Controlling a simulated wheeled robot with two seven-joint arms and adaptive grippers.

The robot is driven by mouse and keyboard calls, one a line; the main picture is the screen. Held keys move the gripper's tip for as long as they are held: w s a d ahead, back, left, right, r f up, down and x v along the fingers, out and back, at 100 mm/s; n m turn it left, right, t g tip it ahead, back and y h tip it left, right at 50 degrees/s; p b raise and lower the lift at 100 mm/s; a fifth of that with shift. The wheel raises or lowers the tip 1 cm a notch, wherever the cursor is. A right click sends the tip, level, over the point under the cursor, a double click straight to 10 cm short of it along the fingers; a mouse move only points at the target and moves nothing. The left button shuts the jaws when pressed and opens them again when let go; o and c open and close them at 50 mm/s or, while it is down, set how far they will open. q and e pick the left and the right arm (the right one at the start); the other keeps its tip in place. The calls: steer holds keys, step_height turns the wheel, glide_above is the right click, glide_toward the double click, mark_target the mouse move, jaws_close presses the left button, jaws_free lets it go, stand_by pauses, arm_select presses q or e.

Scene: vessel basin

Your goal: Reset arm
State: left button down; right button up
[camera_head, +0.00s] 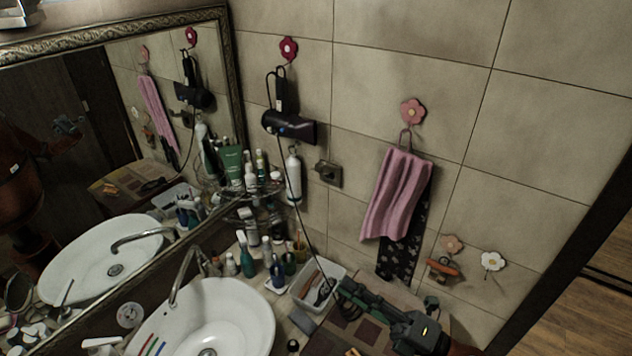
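My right gripper (345,297) is at the bottom right of the head view, its arm coming in from the lower right. Its dark fingers point left, over the counter beside the white bin. The fingers look spread apart, with nothing seen between them. My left gripper is not directly in view. The mirror (60,180) on the left shows a reflection of my body and an arm.
A white basin (240,318) with a curved faucet (183,262) is at the lower left. Bottles crowd the corner shelf. A white bin (318,283) stands by my gripper. A hair dryer (288,127) and pink towel (397,195) hang on the tiled wall.

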steer(key=w+d+f+m+t+h, duration=0.2)
steer(key=w+d+m+t+h, duration=0.25)
steer(key=d+m+h, duration=0.5)
steer(key=w+d+f+m+t+h, duration=0.2)
steer(key=w+d+m+t+h, duration=0.35)
steer(key=d+m, duration=0.65)
steer(key=s+d+f+m+g+h, duration=0.3)
steer(key=d+f+m+g+h, duration=0.15)
steer(key=f, duration=0.55)
steer(key=s+d+f+m+g+h, duration=0.3)
steer(key=d+f+m, duration=0.25)
steer(key=f, duration=0.45)
steer(key=s+a+f+m+g+y, duration=0.3)
steer(key=s+f+g, duration=0.7)
steer(key=s+f, duration=1.1)
step_height(320, 180, down, 34)
steer(key=a+n+b, duration=0.2)
steer(key=b, duration=0.4)
steer(key=s+f+g+b, duration=0.2)
steer(key=s+f+b, duration=0.2)
steer(key=s+f, duration=1.5)
step_height(320, 180, down, 4)
steer(key=shift+s+f, duration=0.2)
steer(key=shift+s, duration=0.2)
steer(key=shift+y, duration=0.25)
